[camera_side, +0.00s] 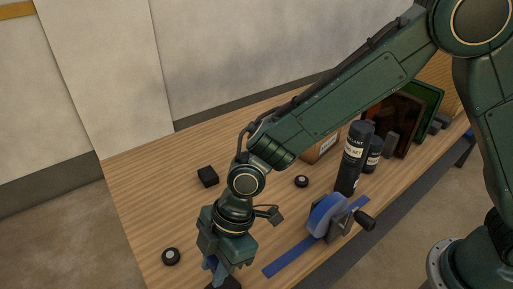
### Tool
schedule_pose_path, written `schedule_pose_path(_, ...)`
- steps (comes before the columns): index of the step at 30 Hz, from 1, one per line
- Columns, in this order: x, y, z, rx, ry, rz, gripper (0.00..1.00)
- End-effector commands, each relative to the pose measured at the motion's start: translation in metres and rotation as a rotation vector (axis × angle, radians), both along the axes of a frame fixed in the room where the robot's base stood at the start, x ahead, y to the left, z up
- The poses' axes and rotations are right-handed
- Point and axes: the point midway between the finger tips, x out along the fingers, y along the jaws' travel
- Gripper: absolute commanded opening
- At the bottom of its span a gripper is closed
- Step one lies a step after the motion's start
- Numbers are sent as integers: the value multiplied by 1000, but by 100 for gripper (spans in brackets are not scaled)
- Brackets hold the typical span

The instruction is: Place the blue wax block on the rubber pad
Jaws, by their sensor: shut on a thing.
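My gripper (222,275) points down at the bottom edge of the side view, over the front left of the table. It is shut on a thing. A small blue patch, which looks like the blue wax block (210,263), shows at its lower end; the gripper and the picture edge hide most of it. A black shape (232,284) shows beside it, cut off by the edge; I cannot tell whether it is the rubber pad or a gripper finger. Contact below is not visible.
The wooden table (150,190) carries a black block (207,177) and black round pieces (171,257) (301,181). A blue wheel-like object on a stand (327,214), a blue strip (288,259) and dark bottles (352,160) stand right of my gripper. The left table area is mostly clear.

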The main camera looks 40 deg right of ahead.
Motion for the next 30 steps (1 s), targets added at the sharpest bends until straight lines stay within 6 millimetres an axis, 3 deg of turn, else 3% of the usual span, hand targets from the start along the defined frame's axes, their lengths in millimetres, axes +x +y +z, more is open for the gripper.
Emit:
schedule_pose_path(4,0,0,-14,-1,1,1,4)
schedule_pose_path(14,0,0,-21,-1,1,0,4)
schedule_pose_path(24,0,0,-56,-1,1,0,4)
schedule_pose_path(30,0,0,-59,0,-1,1,4)
